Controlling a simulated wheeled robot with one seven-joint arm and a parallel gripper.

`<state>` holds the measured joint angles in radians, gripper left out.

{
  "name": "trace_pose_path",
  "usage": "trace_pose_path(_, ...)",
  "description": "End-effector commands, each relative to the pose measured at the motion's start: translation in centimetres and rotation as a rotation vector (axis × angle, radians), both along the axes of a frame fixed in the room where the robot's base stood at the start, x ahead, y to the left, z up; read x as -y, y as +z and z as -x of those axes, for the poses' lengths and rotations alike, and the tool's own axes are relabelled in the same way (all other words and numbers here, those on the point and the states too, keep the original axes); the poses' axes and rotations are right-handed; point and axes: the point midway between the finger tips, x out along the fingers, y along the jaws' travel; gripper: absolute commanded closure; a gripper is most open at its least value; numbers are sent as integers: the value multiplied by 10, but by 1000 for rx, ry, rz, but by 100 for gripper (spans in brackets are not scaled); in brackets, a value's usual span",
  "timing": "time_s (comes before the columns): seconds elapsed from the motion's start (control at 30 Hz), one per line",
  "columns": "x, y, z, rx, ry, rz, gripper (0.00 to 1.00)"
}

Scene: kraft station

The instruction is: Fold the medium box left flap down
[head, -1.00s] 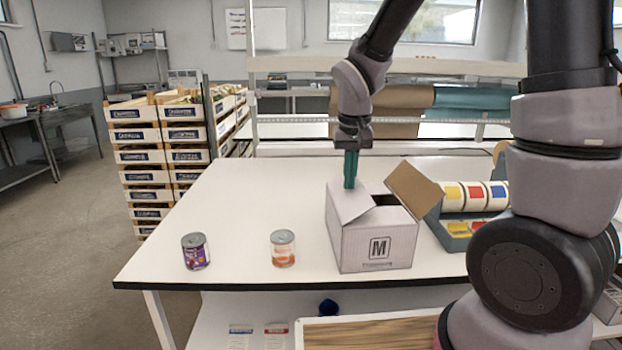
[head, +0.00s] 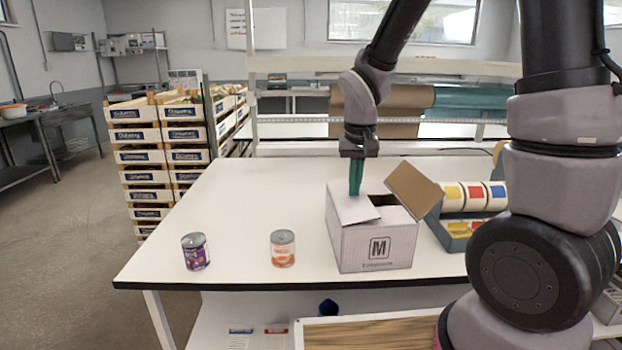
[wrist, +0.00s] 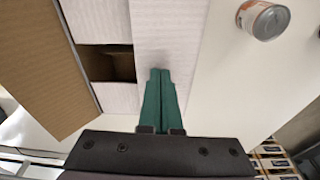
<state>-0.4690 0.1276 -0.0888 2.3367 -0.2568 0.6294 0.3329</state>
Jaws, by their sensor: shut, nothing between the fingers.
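The medium box (head: 376,249), marked with an M, stands on the white table. Its left flap (head: 348,206) lies nearly flat over the left part of the opening; it also shows in the wrist view (wrist: 165,40). The right flap (head: 413,190) stands up, tilted outward, and shows brown at the left of the wrist view (wrist: 35,70). A dark gap is open between the flaps. My gripper (head: 355,192) has green fingers, shut and empty, pointing down at the left flap near its back. In the wrist view the fingertips (wrist: 160,74) overlap the flap; I cannot tell if they touch.
A purple can (head: 195,252) and an orange-labelled can (head: 283,249) stand left of the box; the orange one shows in the wrist view (wrist: 263,19). A grey rack with coloured rolls (head: 463,198) stands close on the right.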

Motion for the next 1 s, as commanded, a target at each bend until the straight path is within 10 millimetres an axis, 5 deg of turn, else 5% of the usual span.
trace_pose_path(1.0,0,-7,0,0,0,0,100)
